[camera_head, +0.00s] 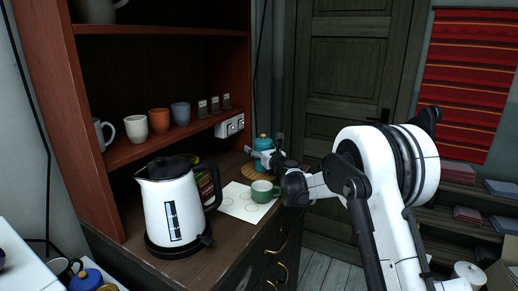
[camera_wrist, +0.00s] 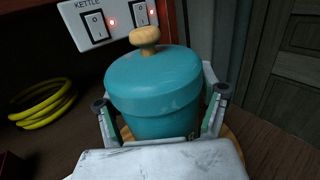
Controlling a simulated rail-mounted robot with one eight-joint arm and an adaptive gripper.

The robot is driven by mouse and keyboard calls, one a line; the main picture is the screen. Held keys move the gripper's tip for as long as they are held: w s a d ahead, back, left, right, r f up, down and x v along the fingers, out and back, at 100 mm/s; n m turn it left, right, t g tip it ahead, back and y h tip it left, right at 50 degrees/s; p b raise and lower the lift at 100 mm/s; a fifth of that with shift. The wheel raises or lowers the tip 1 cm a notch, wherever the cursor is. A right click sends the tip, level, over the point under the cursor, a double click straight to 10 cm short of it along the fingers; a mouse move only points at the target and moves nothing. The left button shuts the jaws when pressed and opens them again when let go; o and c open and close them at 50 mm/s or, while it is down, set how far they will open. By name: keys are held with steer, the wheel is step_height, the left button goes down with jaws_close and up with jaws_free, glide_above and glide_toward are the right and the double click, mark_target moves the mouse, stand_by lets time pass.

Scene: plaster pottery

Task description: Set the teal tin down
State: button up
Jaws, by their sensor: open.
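The teal tin (camera_head: 262,143) has a lid with a round wooden knob. It stands at the far end of the wooden counter on a round wooden board (camera_head: 252,174). In the wrist view the tin (camera_wrist: 152,85) is upright and fills the middle, with the edge of the board showing below it. My gripper (camera_wrist: 162,115) is open, with one finger on each side of the tin. In the head view my gripper (camera_head: 266,157) is at the tin. The tin's base is partly hidden by my gripper.
A white kettle (camera_head: 170,205) stands on the counter in front. A green mug (camera_head: 263,191) sits on a paper sheet (camera_head: 239,207) close to my arm. A switch panel (camera_wrist: 100,20) is behind the tin, and a yellow coil (camera_wrist: 42,104) lies to its left.

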steer(key=v, duration=1.1)
steer(key=shift+s+d, duration=0.15)
steer(key=shift+s, duration=0.05)
steer(key=s+d+r+n+g+h, duration=0.1)
steer(key=s+d+r+n+g, duration=0.2)
steer(key=s+n, duration=0.65)
steer(key=s+d+r+n+g+h, duration=0.15)
steer(key=s+d+r+n, duration=0.4)
steer(key=s, duration=0.75)
steer(key=s+d+f+n+g+h, duration=0.1)
steer(key=s+d+f+n+h, duration=0.1)
steer(key=s, duration=0.8)
steer(key=s+d+f+n+g+h, duration=0.1)
steer(key=s+d+f+n+h, duration=0.1)
steer(key=s+d+f+n, duration=0.2)
steer(key=s+d+f+n+g+h, duration=0.2)
steer(key=s+d+f+n, duration=0.2)
steer(key=s, duration=1.1)
steer(key=d+n, duration=0.3)
steer(key=n, duration=0.2)
steer(key=shift+s+d, duration=0.3)
steer(key=shift+d, duration=0.1)
steer(key=shift+h, duration=0.25)
